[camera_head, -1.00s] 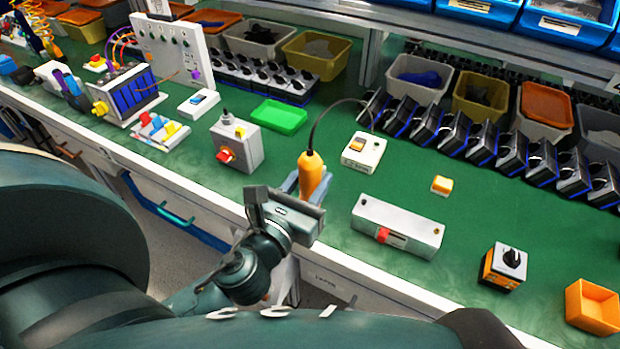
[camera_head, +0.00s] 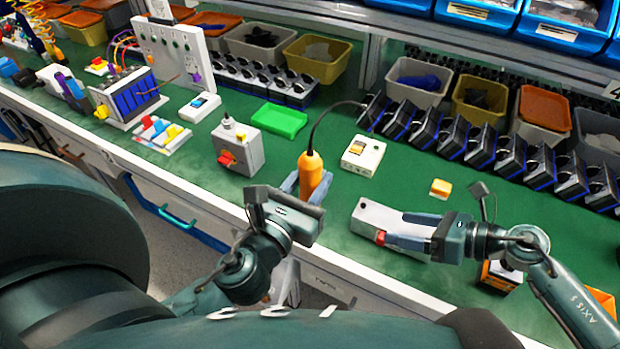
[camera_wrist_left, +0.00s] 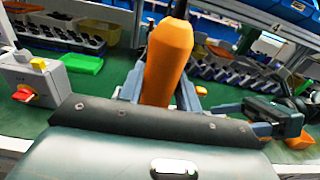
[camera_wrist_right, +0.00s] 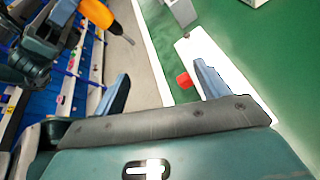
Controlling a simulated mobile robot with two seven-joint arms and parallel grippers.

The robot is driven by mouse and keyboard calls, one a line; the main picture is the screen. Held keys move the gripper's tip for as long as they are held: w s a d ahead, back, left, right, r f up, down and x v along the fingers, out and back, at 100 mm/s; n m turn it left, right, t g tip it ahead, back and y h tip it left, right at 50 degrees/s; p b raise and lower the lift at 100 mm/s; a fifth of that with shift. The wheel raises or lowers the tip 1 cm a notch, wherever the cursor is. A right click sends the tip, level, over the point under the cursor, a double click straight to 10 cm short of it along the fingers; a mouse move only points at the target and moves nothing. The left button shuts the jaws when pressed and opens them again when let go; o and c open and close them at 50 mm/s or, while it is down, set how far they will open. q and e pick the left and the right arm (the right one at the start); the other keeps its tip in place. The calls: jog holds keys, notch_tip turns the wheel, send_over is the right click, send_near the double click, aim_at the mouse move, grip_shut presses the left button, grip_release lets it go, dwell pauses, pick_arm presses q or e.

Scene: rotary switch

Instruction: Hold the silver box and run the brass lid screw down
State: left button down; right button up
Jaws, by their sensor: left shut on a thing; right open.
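A long silver-white box (camera_head: 374,215) with a red part (camera_head: 380,238) on its front lies on the green bench. A dark spot shows at its left end; I cannot make out a brass screw. My left gripper (camera_head: 308,186) is shut on an orange corded driver (camera_head: 313,172), held upright left of the box; it also shows in the left wrist view (camera_wrist_left: 167,60). My right gripper (camera_head: 396,228) is open at the box and hides its right part. In the right wrist view, one finger overlaps the box (camera_wrist_right: 208,52), and the red part (camera_wrist_right: 184,80) shows between the fingers.
A grey box with a red knob (camera_head: 237,148) stands left of the driver. A white switch box (camera_head: 362,156) and a yellow button (camera_head: 440,188) lie behind the long box. An orange-black switch (camera_head: 497,277) is partly hidden by my right arm. Dark switches and bins line the back.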

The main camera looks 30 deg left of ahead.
aim_at(429, 235)
pick_arm(q)
jog(key=shift+r, duration=0.2)
pick_arm(e)
jog(key=w+d+f+n+h, duration=0.2)
jog(key=w+d+n+h, duration=0.35)
jog(key=d, duration=0.35)
pick_arm(q)
jog(key=shift+f, duration=0.1)
notch_tip(429, 235, down, 3)
jog(key=b, duration=0.3)
pick_arm(e)
jog(key=shift+h, duration=0.25)
jog(key=x, duration=0.5)
jog(key=shift+s+f, duration=0.15)
jog(key=shift+f, duration=0.3)
pick_arm(q)
jog(key=shift+f+b, duration=0.65)
jog(key=shift+b, duration=0.05)
pick_arm(e)
jog(key=shift+x, duration=0.8)
jog(key=shift+a+r, duration=0.1)
jog(key=shift+a, duration=0.1)
jog(key=c, duration=1)
jog(key=o, duration=1.3)
